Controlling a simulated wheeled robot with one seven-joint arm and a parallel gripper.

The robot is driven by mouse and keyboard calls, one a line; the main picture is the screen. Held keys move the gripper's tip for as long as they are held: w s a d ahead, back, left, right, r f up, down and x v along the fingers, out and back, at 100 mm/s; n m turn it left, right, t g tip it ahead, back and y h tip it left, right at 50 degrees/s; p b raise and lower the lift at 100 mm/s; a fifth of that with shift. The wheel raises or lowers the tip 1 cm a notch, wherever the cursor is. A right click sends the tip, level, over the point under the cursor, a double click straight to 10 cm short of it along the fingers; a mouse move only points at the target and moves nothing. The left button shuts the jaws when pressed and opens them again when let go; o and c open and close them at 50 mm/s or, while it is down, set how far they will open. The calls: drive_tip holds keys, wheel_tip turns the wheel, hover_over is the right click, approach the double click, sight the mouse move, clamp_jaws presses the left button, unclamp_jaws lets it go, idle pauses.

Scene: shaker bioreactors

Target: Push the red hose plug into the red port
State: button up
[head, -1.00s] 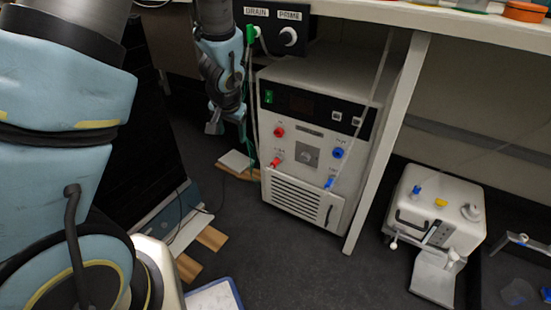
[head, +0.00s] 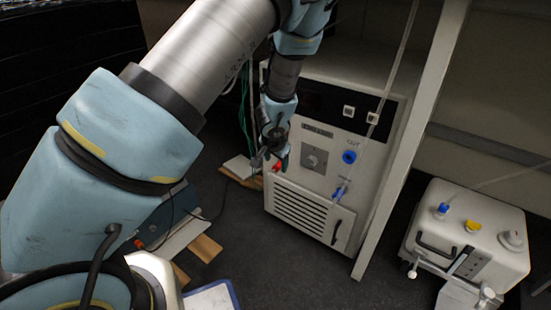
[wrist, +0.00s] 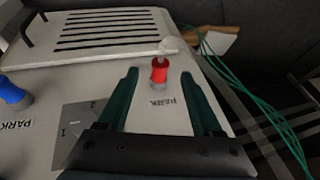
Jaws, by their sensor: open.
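The red hose plug (head: 277,168) sits at the lower left of the white machine's front. In the wrist view the red plug (wrist: 159,72) stands in a grey fitting beside the word PARK, with a pale end. My gripper (head: 271,161) is at the machine's front, close to the plug. In the wrist view its dark green fingers (wrist: 159,78) are open, one on either side of the plug, with gaps showing. I cannot tell the depth between fingertips and plug. The red port is hidden behind my arm in the head view and lies outside the wrist view.
The white machine (head: 320,209) also has a blue port (head: 349,157) and a blue plug (head: 341,192) on its front. A table leg (head: 405,150) stands just right of it. Green hoses (wrist: 245,95) hang beside it. A smaller white unit (head: 480,225) stands at right.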

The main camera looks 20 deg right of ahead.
sight(276, 167)
drive_tip(key=shift+b+x, duration=0.3)
drive_tip(key=shift+x, duration=1.3)
clamp_jaws()
drive_tip(key=shift+s+a, duration=0.15)
drive_tip(key=shift+a, duration=0.15)
drive_tip(key=shift+s+a+b, duration=0.2)
drive_tip(key=shift+a+b, duration=0.15)
drive_tip(key=shift+a, duration=0.15)
drive_tip(key=shift+s+a, duration=0.35)
drive_tip(key=shift+a, duration=0.15)
drive_tip(key=shift+b, duration=0.3)
